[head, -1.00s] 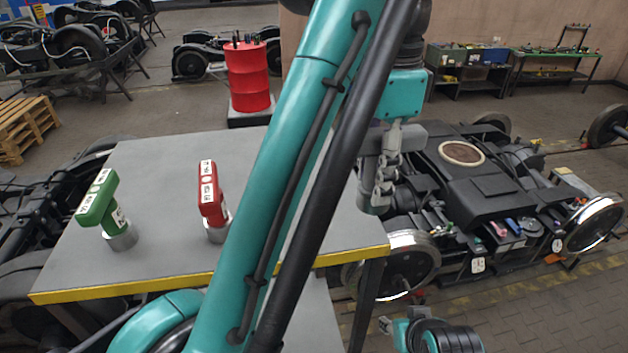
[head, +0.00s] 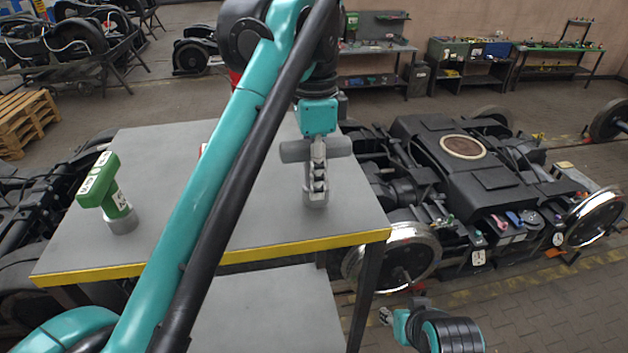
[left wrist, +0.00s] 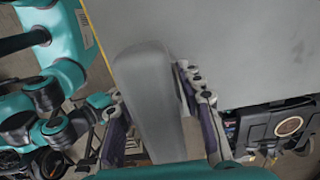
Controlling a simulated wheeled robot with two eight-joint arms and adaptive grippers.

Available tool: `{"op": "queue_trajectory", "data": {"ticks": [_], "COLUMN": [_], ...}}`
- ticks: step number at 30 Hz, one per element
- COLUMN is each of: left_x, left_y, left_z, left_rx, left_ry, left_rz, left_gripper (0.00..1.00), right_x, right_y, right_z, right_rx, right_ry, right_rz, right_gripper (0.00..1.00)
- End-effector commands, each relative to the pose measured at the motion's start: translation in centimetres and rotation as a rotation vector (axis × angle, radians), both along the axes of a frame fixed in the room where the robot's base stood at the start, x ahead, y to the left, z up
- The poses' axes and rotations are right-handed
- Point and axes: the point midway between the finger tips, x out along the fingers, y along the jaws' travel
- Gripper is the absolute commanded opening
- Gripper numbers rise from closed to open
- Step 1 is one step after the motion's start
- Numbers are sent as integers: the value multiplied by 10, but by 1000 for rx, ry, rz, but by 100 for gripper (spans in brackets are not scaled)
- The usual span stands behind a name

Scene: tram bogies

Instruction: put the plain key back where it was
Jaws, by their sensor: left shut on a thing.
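My left gripper (head: 317,182) is shut on the plain grey key. The key's T-shaped handle (head: 296,151) shows on either side of the fingers, with its round lower end over the right part of the grey table (head: 270,220). I cannot tell whether it touches the top. In the left wrist view the grey key (left wrist: 152,95) lies between the two fingers (left wrist: 160,115). A green key (head: 104,192) stands on the table at the left. A red key (head: 204,149) is almost wholly hidden behind my left arm. My right gripper (head: 387,317) shows small at bottom right, its jaws unclear.
The table has a yellow front edge (head: 225,257) and a lower shelf (head: 270,310). A tram bogie (head: 480,180) with shiny wheels stands to the right of the table. Workbenches line the back wall. The tabletop between the green key and my arm is clear.

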Motion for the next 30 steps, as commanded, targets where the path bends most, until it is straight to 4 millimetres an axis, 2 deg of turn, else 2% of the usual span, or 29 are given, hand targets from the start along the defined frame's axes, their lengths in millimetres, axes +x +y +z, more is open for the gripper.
{"op": "queue_trajectory", "data": {"ticks": [4, 15, 16, 18, 30], "left_x": [0, 0, 0, 0, 0], "left_y": [0, 0, 0, 0, 0], "left_z": [-13, -17, -17, -16, -10], "left_rx": [0, 0, 0, 0, 0], "left_ry": [0, 0, 0, 0, 0], "left_rz": [0, 1, 1, 1, 1], "left_gripper": [0, 0, 39, 57, 57], "right_x": [0, 0, 0, 0, 0], "right_y": [0, 0, 0, 0, 0], "right_z": [1, -1, -1, -1, 1], "right_rx": [0, 0, 0, 0, 0], "right_ry": [0, 0, 0, 0, 0], "right_rz": [0, 0, 0, 0, 0], "right_gripper": [40, 40, 40, 40, 40]}}
